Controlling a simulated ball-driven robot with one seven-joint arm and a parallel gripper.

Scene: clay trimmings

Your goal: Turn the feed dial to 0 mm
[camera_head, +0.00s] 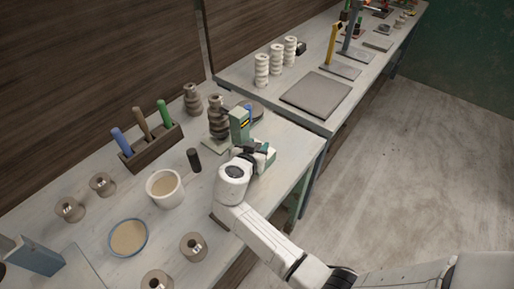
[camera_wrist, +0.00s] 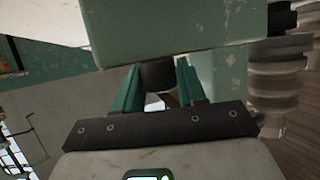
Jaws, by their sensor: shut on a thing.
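A dark knob (camera_wrist: 157,76), which looks like the feed dial, sits under the housing between my green fingertips. My gripper (camera_wrist: 160,88) is shut on it. In the head view my gripper (camera_head: 264,152) is at the machine's front, and my wrist hides the dial. No scale or pointer can be read.
A dark cylinder (camera_head: 194,159), a white pot (camera_head: 165,189) and a tool rack (camera_head: 150,147) stand left of my gripper. A blue-rimmed bowl (camera_head: 128,237) and several metal-topped spools lie nearer. The ribbed stack also shows close by at the right in the wrist view (camera_wrist: 275,85). Open floor lies right.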

